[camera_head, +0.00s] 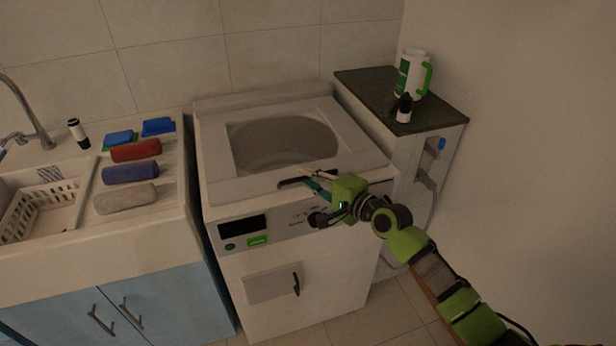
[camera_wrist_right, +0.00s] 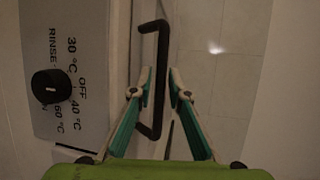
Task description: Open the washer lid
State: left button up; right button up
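The washer (camera_head: 290,275) is a white top-loader with a front control panel. Its lid (camera_head: 222,165) lies flat and shut on top, with a large oval grey window. A black bar handle (camera_head: 291,183) sits at the lid's front edge; it also shows in the right wrist view (camera_wrist_right: 163,75). My right gripper (camera_head: 318,178) is at this handle, with its green fingers apart. In the wrist view the bar lies between the fingertips (camera_wrist_right: 160,80), with no clear grip on it. My left gripper is not in view.
A black knob (camera_wrist_right: 51,86) is on the control panel. A dark-topped cabinet (camera_head: 365,85) with a mug (camera_head: 411,75) and small bottle (camera_head: 403,108) stands right. A sink counter (camera_head: 165,215) with rolled towels (camera_head: 130,173) is left. Space above the lid is clear.

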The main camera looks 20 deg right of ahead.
jog(key=shift+w+a, duration=0.15)
jog(key=shift+w, duration=0.1)
grip_shut()
